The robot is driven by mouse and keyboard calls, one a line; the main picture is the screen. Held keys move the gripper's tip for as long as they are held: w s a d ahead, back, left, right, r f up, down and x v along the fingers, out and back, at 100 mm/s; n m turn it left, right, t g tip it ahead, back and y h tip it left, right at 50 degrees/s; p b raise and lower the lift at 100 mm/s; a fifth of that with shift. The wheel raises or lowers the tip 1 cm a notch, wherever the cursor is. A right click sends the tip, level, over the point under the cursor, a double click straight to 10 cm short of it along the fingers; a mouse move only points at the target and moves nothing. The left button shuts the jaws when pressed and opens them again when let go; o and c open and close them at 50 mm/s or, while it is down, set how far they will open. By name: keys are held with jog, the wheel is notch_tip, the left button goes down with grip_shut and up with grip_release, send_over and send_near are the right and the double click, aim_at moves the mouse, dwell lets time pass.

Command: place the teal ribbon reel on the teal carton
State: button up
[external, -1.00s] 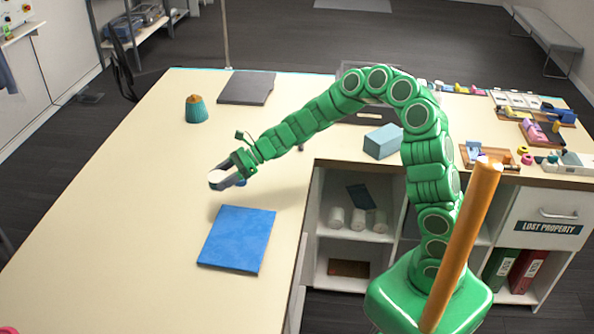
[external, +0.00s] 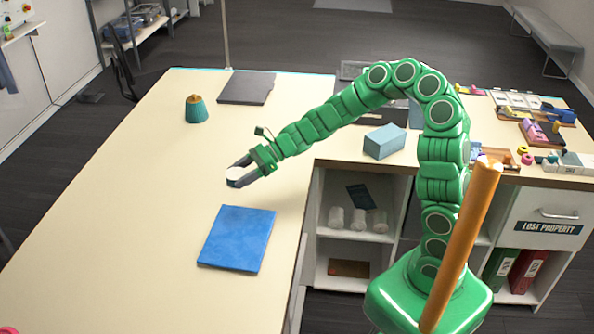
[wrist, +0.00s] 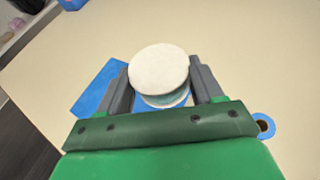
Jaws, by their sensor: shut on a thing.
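My gripper (external: 246,172) is shut on the teal ribbon reel (external: 234,173), over the cream table. In the wrist view the reel (wrist: 159,68) sits between the two grey fingers, with its white round face on top and a thin teal band below.
A blue mat (external: 237,239) lies on the table in front of my gripper. Small items crowd the right counter.

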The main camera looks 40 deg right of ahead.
jog(key=w+d+r+m+t+h, duration=0.1)
jog(key=d+r+m+t, duration=0.15)
jog(key=d, duration=1.25)
jog(key=d+r+m+t+h, duration=0.1)
jog(key=d+r+m+t, duration=0.15)
jog(key=d, duration=1.25)
jog(key=s+d+r+m+t+h, duration=0.1)
jog(key=s+d+m+t+h, duration=0.15)
jog(key=s+d, duration=0.75)
jog(key=s+d+r+m+t+h, duration=0.3)
jog(key=s+d, duration=0.4)
jog(key=d, duration=0.8)
send_over(390, 134)
jog(key=s+a, duration=0.1)
jog(key=s, duration=0.1)
jog(key=shift+m+g+h, duration=0.25)
jog(key=shift+g, duration=0.1)
jog(key=f, duration=0.9)
jog(key=shift+w+f, duration=0.25)
jog(key=shift+f, duration=0.05)
jog(key=shift+w+d+f, duration=0.3)
jog(key=shift+w+f, duration=0.3)
jog(key=shift+f, duration=1.75)
jog(key=shift+f, duration=0.1)
